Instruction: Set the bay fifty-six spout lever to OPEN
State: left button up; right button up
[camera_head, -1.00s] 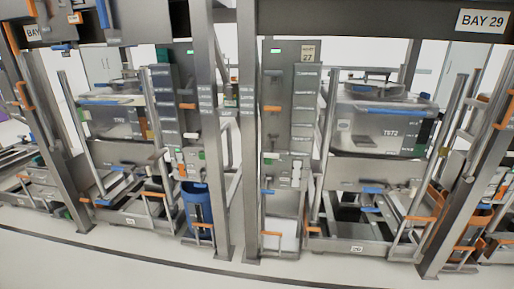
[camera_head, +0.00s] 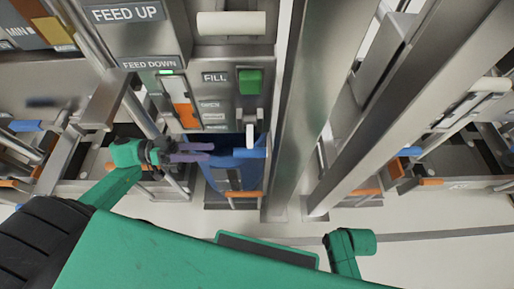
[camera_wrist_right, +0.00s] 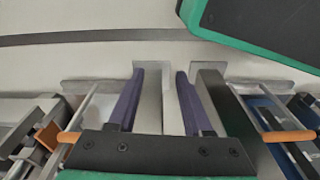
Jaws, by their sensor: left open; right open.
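A steel control panel (camera_head: 222,75) stands in the upper middle of the head view. It carries a green button (camera_head: 250,82) beside a FILL label and several small labels too blurred to read. Below the button is a pale grey lever (camera_head: 250,132) that points down. My right gripper (camera_wrist_right: 158,72) is open and empty in the wrist view.
A FEED UP panel (camera_head: 128,20) and an orange and white switch (camera_head: 182,105) are left of the green button. A thick white bar (camera_head: 231,23) juts out above. Steel posts (camera_head: 318,90) stand close on the right. Pale floor (camera_head: 440,255) is clear at lower right.

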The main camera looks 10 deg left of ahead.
aim_at(247, 152)
pick_arm(q)
jog(key=x, duration=1.4)
jog(key=shift+s+d+r, duration=0.2)
jog(key=shift+d+r, duration=0.15)
jog(key=shift+r, duration=0.05)
grip_shut()
dwell(0.4)
